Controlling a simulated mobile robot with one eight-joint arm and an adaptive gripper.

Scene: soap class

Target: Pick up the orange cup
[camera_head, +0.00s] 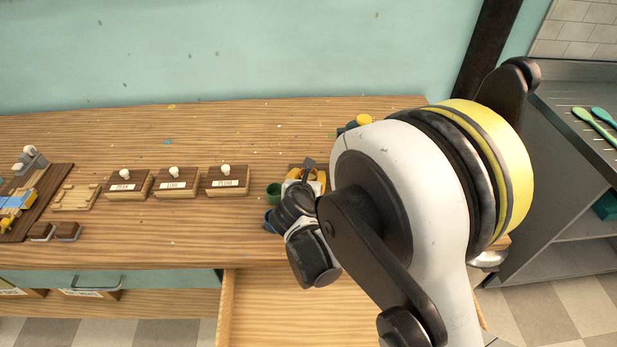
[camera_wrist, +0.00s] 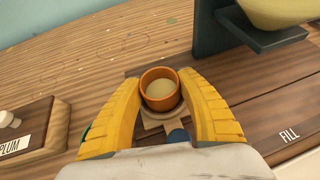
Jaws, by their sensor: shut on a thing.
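The orange cup (camera_wrist: 161,89) is in the middle of the wrist view, upright, with a pale inside. My gripper (camera_wrist: 163,100) has its two yellow fingers on either side of the cup, shut on it. A light round base or coaster (camera_wrist: 165,122) shows just below the cup; I cannot tell whether the cup touches it. In the head view my gripper (camera_head: 307,178) is over the right part of the wooden table, and my arm and wrist hide most of the cup there.
A box marked PLUM (camera_wrist: 30,132) is at left. In the head view, a green cup (camera_head: 273,193) stands beside my gripper, and several labelled boxes (camera_head: 177,183) line the table (camera_head: 110,225).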

